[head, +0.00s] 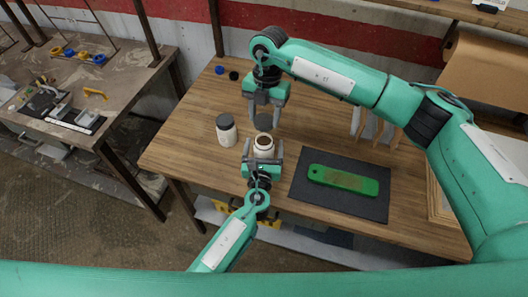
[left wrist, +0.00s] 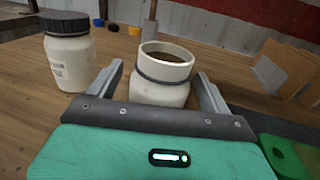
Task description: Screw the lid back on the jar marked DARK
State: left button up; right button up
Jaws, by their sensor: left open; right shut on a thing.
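An open white jar (head: 263,143) with dark contents stands on the wooden table; its label is not readable here. It also shows in the left wrist view (left wrist: 160,92), with no lid and a dark ring below its rim. My left gripper (head: 263,153) is open, a finger on each side of this jar, with visible gaps in the left wrist view. My right gripper (head: 264,110) is shut on a dark lid (head: 263,122), held above and slightly behind the open jar. A second white jar (head: 227,132) with its dark lid on stands to the left; its label is only partly legible.
A green block (head: 343,179) lies on a dark mat (head: 375,206) to the right. Upright pale boards (head: 375,128) stand behind it. A blue cap (head: 219,69) and a black cap (head: 233,75) lie at the back left. The table's front-left area is clear.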

pick_arm(q)
jog(key=c, duration=1.5)
pick_arm(e)
send_over(264, 142)
jog(key=shift+w+f, duration=0.15)
jog(key=shift+f, duration=1.1)
jog(key=shift+w+f, duration=0.1)
jog(key=shift+f, duration=1.1)
jog(key=shift+f, duration=0.9)
jog(key=shift+d+f, duration=0.1)
jog(key=shift+f, duration=0.45)
